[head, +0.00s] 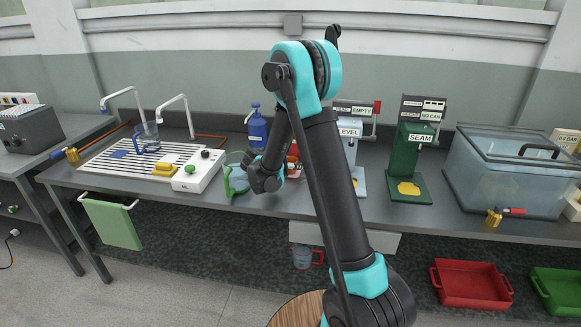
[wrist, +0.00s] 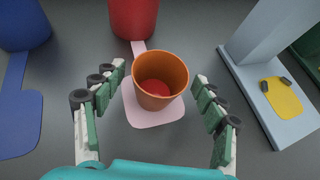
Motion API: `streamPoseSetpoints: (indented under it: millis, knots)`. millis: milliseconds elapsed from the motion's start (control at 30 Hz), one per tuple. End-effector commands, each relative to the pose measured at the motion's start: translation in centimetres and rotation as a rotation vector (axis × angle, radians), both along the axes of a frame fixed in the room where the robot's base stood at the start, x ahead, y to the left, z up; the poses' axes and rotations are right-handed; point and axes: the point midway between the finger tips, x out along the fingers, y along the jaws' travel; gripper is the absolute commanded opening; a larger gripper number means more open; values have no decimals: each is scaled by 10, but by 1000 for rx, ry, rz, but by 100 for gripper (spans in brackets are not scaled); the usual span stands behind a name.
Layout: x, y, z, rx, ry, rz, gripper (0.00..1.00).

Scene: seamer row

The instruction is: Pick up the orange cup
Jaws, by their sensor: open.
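The orange cup (wrist: 161,90) stands upright on a pale pink plate (wrist: 140,121) in the wrist view. Its mouth faces my camera and its bottom inside looks red. My gripper (wrist: 159,74) is open, with one finger to the left of the cup and one to the right; a gap shows on both sides. In the head view my gripper (head: 264,177) hangs over the middle of the bench. I cannot make out the orange cup there; my arm covers that area.
A red cylinder (wrist: 134,18) stands just behind the cup. A pale blue stand (wrist: 262,62) with a yellow pad is to the right, and a blue plate (wrist: 18,122) to the left. In the head view a green-handled vessel (head: 234,182) is close left of my gripper.

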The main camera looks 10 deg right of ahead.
Motion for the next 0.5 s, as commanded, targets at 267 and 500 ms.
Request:
streamPoseSetpoints:
  millis: [267, 500]
  knots:
    - [24, -18, -16, 1, -1, -3, 71]
    - [34, -27, -24, 1, 1, -1, 71]
